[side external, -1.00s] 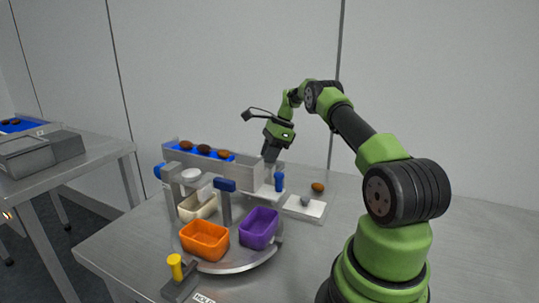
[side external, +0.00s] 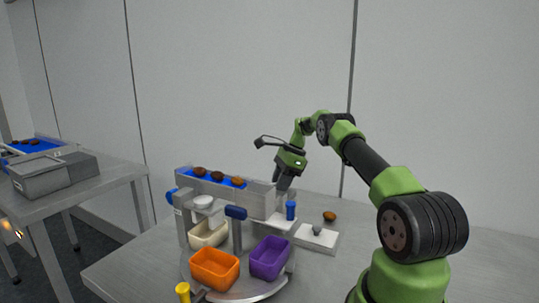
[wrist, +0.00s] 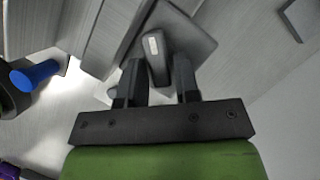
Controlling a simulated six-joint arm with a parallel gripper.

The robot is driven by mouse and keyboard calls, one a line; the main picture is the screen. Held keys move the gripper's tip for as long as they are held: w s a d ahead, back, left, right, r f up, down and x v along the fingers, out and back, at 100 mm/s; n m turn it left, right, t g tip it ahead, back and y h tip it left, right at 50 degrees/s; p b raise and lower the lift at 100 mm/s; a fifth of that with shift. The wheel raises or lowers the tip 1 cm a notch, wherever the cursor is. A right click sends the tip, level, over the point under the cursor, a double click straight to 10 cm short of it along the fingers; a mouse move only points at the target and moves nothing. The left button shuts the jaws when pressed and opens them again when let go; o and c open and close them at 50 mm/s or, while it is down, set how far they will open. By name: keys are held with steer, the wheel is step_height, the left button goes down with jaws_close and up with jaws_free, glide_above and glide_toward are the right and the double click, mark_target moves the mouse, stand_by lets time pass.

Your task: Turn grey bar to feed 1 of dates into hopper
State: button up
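The grey bar (wrist: 157,58), with a small pale label, shows in the wrist view between the two dark fingers of my gripper (wrist: 159,80). The fingers flank it closely; whether they press on it I cannot tell. In the side view my gripper (side external: 283,183) points down at the right end of the raised trough (side external: 262,203). The bar is not clear there. Three brown dates, the right one (side external: 237,181) among them, lie in a row on the trough's blue bed. I cannot clearly make out the hopper.
An orange tub (side external: 215,268), a purple tub (side external: 270,258) and a cream tub (side external: 208,233) stand below the trough. A blue knob (side external: 291,210) stands near my gripper.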

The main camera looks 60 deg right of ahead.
steer(key=m, duration=0.1)
steer(key=m+h, duration=0.1)
steer(key=m, duration=0.1)
steer(key=m+t, duration=0.1)
steer(key=m, duration=0.1)
steer(key=shift+s+a+r+h, duration=0.15)
steer(key=shift+s+a+h, duration=0.05)
steer(key=shift+a+h, duration=0.15)
steer(key=v, duration=0.9)
steer(key=a+r+n, duration=0.6)
steer(key=a, duration=0.5)
steer(key=s+a+r+n+t, duration=0.1)
steer(key=a+r+n, duration=0.5)
steer(key=a, duration=0.5)
steer(key=shift+h, duration=0.45)
steer(key=shift+s+r, duration=0.1)
steer(key=shift+r, duration=0.05)
steer(key=w+d+f+m+g+y, duration=0.1)
steer(key=d+f+m, duration=0.5)
steer(key=d, duration=0.5)
steer(key=d+f+m, duration=0.6)
steer(key=d+f, duration=0.1)
steer(key=d, duration=0.5)
steer(key=x, duration=0.9)
steer(key=shift+w+a+r, duration=0.1)
steer(key=shift+w+a, duration=0.1)
steer(key=shift+a, duration=0.15)
